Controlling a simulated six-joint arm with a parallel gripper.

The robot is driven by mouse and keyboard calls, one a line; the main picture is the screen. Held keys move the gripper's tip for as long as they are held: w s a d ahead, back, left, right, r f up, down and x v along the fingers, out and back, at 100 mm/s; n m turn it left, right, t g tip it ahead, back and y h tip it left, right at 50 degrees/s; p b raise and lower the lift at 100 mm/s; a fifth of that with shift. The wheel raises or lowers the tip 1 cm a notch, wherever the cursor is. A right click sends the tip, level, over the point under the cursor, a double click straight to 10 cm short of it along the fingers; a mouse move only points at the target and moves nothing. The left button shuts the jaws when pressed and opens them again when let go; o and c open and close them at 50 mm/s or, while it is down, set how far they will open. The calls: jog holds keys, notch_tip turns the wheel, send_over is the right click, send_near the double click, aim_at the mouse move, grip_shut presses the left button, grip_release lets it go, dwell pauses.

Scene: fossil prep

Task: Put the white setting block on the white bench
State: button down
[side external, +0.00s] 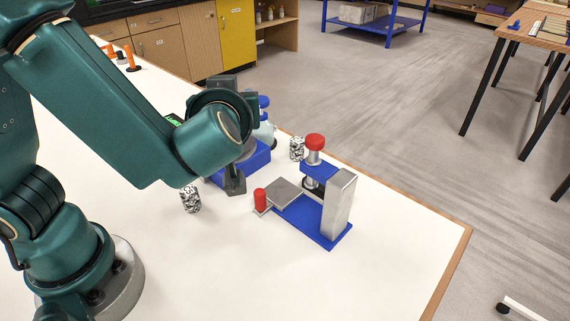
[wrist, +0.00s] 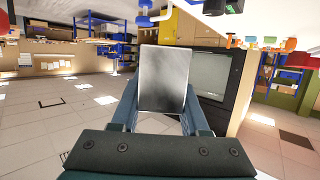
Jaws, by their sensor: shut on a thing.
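In the wrist view the block stands upright between the two blue-teal fingers. In the side view my own wrist and forearm hide the fingers and the block, so I cannot tell how high the block is above the bench. The white bench (side external: 300,285) fills the middle of the side view and has a wooden edge.
A press with a blue base (side external: 318,232) and red knob (side external: 315,141) stands right of my wrist. The bench front is clear.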

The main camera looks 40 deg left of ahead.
jog(key=w+f+m+t+h, duration=0.1)
jog(key=w+m+t+h, duration=0.2)
jog(key=w+m+h, duration=0.2)
jog(key=w, duration=0.3)
jog(key=shift+w+d+t, duration=0.15)
jog(key=shift+d+t, duration=0.1)
jog(key=shift+t, duration=0.05)
jog(key=shift+f, duration=0.15)
notch_tip(320, 180, down, 14)
jog(key=shift+r, duration=0.15)
jog(key=d, duration=0.4)
jog(key=shift+d, duration=0.1)
jog(key=shift+f, duration=0.4)
